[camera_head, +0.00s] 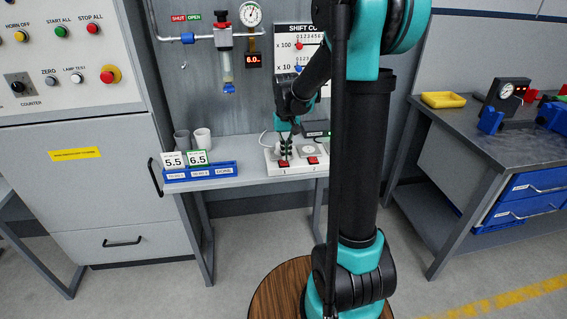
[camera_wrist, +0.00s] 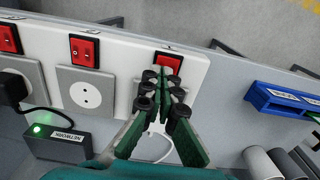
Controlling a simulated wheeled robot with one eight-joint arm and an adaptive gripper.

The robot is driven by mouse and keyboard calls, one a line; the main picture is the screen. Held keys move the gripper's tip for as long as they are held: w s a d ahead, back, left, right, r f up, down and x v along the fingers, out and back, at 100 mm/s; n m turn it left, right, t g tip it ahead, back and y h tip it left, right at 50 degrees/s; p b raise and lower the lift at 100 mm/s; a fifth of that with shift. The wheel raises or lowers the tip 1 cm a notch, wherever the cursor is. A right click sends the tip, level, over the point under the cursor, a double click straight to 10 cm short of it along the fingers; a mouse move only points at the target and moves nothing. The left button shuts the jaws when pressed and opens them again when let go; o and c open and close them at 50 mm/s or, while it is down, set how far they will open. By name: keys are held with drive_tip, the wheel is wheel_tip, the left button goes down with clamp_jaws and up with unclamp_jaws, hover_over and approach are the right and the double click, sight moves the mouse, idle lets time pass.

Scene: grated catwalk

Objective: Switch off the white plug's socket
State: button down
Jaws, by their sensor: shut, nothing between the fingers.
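A white socket strip (camera_head: 301,167) lies on the bench, with red rocker switches along its edge. My gripper (camera_head: 287,152) is shut and empty, pointing down over the strip's left end. In the wrist view my gripper's fingertips (camera_wrist: 165,80) are right at the end red switch (camera_wrist: 168,63) and cover part of it; I cannot tell whether they touch. A white cord (camera_wrist: 157,152) runs from behind the fingers at that socket. The white plug itself is mostly hidden. The middle socket (camera_wrist: 86,98) is empty, under its own red switch (camera_wrist: 84,50). The switches' positions are not clear.
A black plug (camera_wrist: 14,85) sits in another socket, near a NETWORK box (camera_wrist: 58,142) with a green light. A blue card holder (camera_head: 203,174) and cups (camera_head: 202,138) stand left of the strip. A side bench (camera_head: 455,135) is at right.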

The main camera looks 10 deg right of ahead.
sight(286, 162)
drive_tip(key=shift+r, duration=2.75)
drive_tip(key=s+d+f+t, duration=0.2)
drive_tip(key=s+f, duration=0.3)
drive_tip(key=s, duration=0.6)
drive_tip(key=s+d+f+t, duration=0.2)
drive_tip(key=s+f, duration=0.4)
drive_tip(key=s, duration=0.5)
